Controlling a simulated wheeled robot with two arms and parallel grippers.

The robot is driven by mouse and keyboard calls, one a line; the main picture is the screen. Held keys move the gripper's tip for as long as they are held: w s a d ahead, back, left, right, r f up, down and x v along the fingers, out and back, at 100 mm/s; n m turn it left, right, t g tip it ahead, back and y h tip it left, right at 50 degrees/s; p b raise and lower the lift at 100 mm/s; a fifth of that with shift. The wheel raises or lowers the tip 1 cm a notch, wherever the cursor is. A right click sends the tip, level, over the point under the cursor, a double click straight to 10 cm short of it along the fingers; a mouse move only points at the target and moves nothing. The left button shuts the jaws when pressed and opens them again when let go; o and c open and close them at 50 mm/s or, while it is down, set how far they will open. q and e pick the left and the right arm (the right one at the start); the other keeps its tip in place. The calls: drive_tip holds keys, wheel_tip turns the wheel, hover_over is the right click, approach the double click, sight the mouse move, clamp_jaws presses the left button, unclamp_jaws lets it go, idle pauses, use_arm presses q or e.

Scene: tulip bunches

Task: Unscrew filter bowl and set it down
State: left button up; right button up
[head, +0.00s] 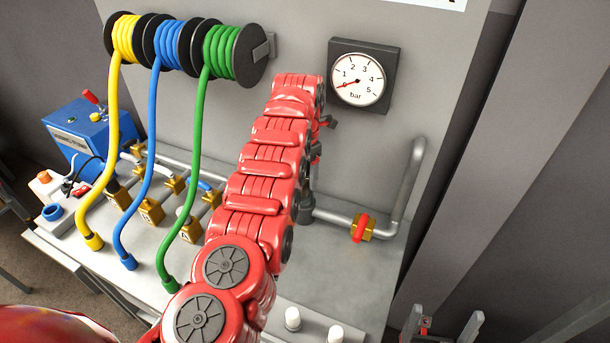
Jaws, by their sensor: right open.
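A red jointed arm of mine rises through the middle and hides much of the pipework behind it. A dark grey fitting (307,206) on the grey pipe shows just right of this arm. It may be part of the filter, but I cannot tell, and no filter bowl is clearly visible.
A pressure gauge (358,80) hangs on the grey panel. A red-handled brass valve (362,228) sits on the pipe. Yellow, blue and green hoses (203,140) hang at left near a blue box (85,135). Two white pegs (292,318) stand near the front edge. The bench's right part looks clear.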

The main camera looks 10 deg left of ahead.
use_arm(q)
drive_tip(key=shift+w+a+r, duration=0.1)
drive_tip(key=shift+a+r, duration=0.05)
drive_tip(key=shift+r, duration=0.4)
idle(0.4)
drive_tip(key=shift+r+p, duration=0.6)
drive_tip(key=shift+r, duration=0.4)
drive_tip(key=shift+c, duration=0.2)
